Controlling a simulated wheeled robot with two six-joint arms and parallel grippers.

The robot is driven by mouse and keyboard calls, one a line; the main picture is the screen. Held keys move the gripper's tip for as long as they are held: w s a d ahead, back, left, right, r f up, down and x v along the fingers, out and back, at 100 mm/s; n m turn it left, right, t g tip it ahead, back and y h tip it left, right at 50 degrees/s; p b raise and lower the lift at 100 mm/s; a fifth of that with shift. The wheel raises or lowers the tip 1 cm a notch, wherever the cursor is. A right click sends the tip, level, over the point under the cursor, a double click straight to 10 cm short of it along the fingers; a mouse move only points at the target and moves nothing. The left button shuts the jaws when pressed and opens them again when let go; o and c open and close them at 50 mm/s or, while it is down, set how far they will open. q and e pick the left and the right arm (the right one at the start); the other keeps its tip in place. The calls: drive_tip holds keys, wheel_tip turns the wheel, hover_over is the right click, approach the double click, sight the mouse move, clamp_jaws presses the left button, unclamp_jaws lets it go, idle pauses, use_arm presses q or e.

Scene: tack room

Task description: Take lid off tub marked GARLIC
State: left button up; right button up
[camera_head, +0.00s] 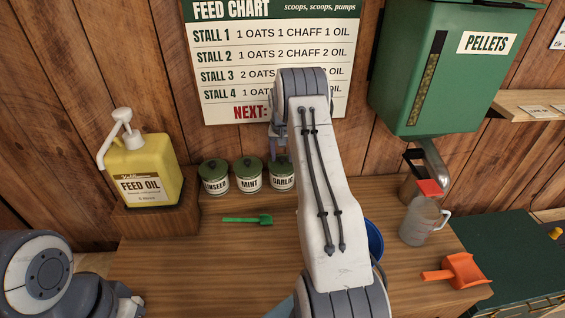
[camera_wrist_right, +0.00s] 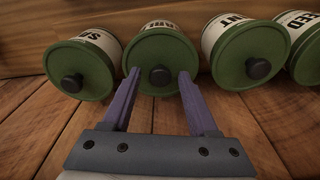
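The GARLIC tub (camera_head: 282,183) is white with a green lid and stands on the wooden counter, partly covered by my right arm in the head view. In the wrist view its green lid (camera_wrist_right: 147,48) is on the tub, with a dark round knob (camera_wrist_right: 160,75) in the middle. My right gripper (camera_wrist_right: 159,74) is open at this lid, one finger on each side of the knob, with gaps between. It also shows in the head view (camera_head: 279,151), above the tub. My left arm shows at the lower left, but its fingers are not in view.
The MINT tub (camera_head: 249,183) and LINSEED tub (camera_head: 214,185) stand in line to the left. Another lidded tub (camera_wrist_right: 80,70) is on GARLIC's other side. A green scoop (camera_head: 248,220) lies in front. The FEED OIL bottle (camera_head: 143,170) and jug (camera_head: 420,222) stand farther out.

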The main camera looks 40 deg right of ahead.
sight(283, 158)
clamp_jaws()
drive_tip(key=shift+r, duration=0.15)
drive_tip(key=shift+r+b, duration=0.55)
drive_tip(key=r+b, duration=0.1)
drive_tip(key=r, duration=0.2)
drive_tip(key=shift+s+d+b, duration=0.15)
drive_tip(key=shift+d+b, duration=0.05)
drive_tip(key=shift+b, duration=0.2)
drive_tip(key=s+d+r+p, duration=0.1)
drive_tip(key=s+d+r, duration=0.3)
drive_tip(key=s+r, duration=0.6)
drive_tip(key=shift+s+d+r, duration=0.15)
drive_tip(key=shift+d+r, duration=0.15)
drive_tip(key=shift+r, duration=0.55)
